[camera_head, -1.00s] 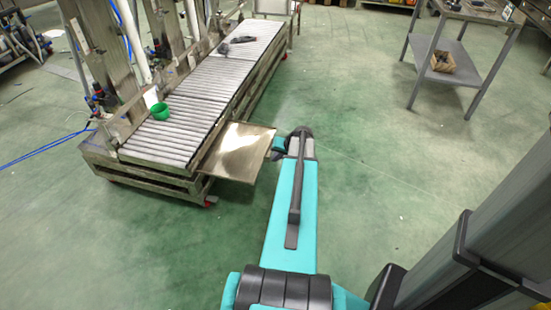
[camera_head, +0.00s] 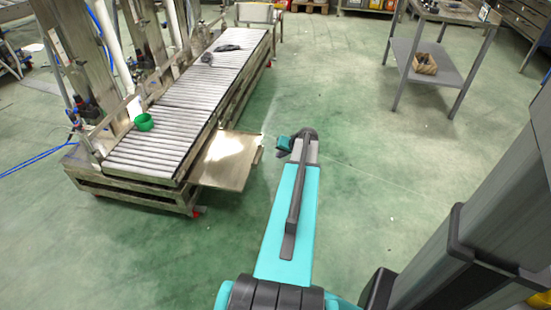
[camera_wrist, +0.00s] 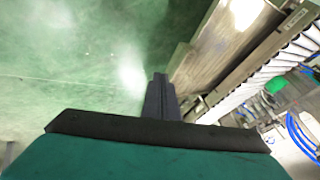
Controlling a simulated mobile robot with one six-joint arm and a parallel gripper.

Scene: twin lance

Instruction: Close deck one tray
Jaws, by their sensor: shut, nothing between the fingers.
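The deck one tray, taken to be the flat shiny metal tray (camera_head: 228,160), sticks out from the right side of the roller conveyor, low over the floor. It also shows in the wrist view (camera_wrist: 215,50), right of my fingers. My gripper (camera_wrist: 160,88) is shut and empty, its dark fingers together beside the tray's outer edge. In the head view, my teal wrist is just right of that edge, with a small gap. The fingers are not clear there, and I cannot tell whether they touch the tray.
The roller conveyor (camera_head: 150,150) carries a green cup (camera_head: 144,122) and dark tools (camera_head: 226,48). A metal table (camera_head: 440,72) with a small box (camera_head: 425,64) on its shelf stands at the back right. Green floor (camera_head: 380,190) is open right of my arm.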

